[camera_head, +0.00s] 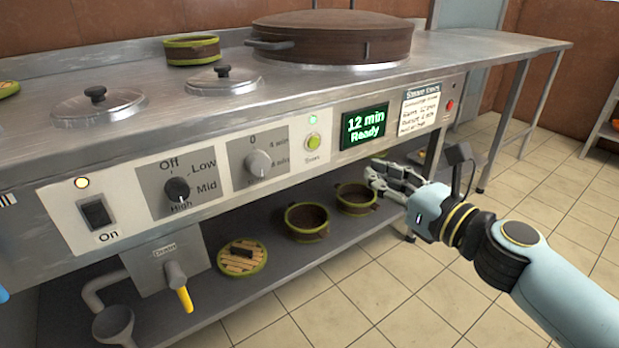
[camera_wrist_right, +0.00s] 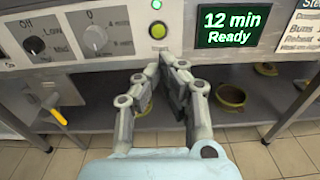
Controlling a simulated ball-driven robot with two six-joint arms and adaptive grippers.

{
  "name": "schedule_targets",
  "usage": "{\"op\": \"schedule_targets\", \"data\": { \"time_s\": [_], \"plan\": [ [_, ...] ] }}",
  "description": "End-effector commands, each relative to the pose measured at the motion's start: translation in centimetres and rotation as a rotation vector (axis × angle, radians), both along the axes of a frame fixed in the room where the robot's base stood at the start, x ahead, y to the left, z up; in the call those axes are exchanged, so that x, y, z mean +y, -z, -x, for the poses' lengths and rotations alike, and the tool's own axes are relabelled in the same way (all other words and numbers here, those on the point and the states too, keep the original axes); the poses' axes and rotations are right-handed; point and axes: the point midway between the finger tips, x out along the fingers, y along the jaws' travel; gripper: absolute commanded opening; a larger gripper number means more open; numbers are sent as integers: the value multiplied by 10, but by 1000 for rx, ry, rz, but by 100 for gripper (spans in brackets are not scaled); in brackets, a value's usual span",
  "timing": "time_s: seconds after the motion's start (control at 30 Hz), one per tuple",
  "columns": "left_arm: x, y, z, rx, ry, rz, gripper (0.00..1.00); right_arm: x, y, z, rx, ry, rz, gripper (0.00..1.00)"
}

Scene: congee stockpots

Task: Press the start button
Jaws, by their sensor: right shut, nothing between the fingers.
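The start button (camera_head: 313,142) is a round green button on the steamer's front panel, between the timer knob and the display. A small green lamp (camera_head: 312,119) is lit above it. In the right wrist view the button (camera_wrist_right: 158,31) is straight ahead, above the fingertips. My right gripper (camera_head: 371,172) is shut and empty, below the display and to the right of the button, apart from the panel. The gripper also shows in the right wrist view (camera_wrist_right: 166,64). The display (camera_head: 364,126) reads "12 min Ready". My left gripper is not in view.
The panel also holds a timer knob (camera_head: 258,163), a power knob (camera_head: 177,190) and an on switch (camera_head: 96,213). A drain tap with a yellow handle (camera_head: 185,299) sticks out below. Bamboo baskets (camera_head: 307,221) stand on the lower shelf.

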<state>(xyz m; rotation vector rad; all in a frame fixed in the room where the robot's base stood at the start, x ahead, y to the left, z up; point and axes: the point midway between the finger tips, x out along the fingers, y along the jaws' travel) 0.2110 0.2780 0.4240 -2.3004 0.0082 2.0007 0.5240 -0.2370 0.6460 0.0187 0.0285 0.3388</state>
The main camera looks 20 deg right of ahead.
Motion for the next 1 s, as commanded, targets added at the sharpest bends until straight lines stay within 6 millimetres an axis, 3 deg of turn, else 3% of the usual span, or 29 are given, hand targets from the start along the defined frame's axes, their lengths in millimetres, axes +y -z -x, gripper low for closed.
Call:
{"op": "schedule_targets", "data": {
  "time_s": [0.03, 0.2, 0.67, 0.87, 1.0],
  "plan": [
    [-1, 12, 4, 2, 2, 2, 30, 1, 8, -2, -13, -7, -3, 0],
    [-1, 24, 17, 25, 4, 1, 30, -1, 13, -9, -28, -10, 11, 0],
    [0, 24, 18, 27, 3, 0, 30, 0, 11, -13, -31, -9, 14, 0],
    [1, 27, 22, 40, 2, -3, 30, 10, 9, -38, -33, -8, 12, 0],
    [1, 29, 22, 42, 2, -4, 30, 20, 10, -67, -32, -9, 13, 0]
  ]
}}
